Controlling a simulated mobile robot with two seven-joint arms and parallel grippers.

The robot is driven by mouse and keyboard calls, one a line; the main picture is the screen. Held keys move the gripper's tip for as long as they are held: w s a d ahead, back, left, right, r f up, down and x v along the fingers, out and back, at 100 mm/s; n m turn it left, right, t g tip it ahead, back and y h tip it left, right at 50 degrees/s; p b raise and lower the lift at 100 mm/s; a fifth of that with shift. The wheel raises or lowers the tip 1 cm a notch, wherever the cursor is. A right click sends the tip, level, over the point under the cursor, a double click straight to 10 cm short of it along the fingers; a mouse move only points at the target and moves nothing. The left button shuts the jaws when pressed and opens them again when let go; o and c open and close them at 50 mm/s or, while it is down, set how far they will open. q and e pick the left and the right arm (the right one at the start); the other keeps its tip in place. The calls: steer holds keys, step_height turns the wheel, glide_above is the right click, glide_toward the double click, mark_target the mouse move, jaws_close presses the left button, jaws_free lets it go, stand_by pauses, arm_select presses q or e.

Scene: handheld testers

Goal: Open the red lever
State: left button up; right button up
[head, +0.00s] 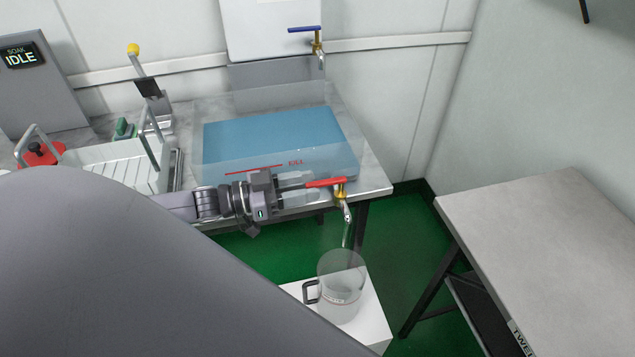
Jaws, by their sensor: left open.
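The red lever (325,183) sits on a brass tap (341,191) at the front of a clear tank (215,165) holding blue liquid. The lever points left from the tap, roughly level. My left gripper (297,187) comes in from the left and is open, with its pale fingertips at the lever's left end. I cannot tell whether they touch it. A thin pale streak hangs below the spout, over a clear jug (341,287) with a dark handle. My right gripper is not in view.
The jug stands on a white stand (372,325). A second tap with a blue lever (304,29) is on the back wall. A grey table (560,235) stands at right. My grey arm covers the lower left.

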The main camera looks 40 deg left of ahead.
arm_select(q)
steer(key=shift+x, duration=1.5)
jaws_close()
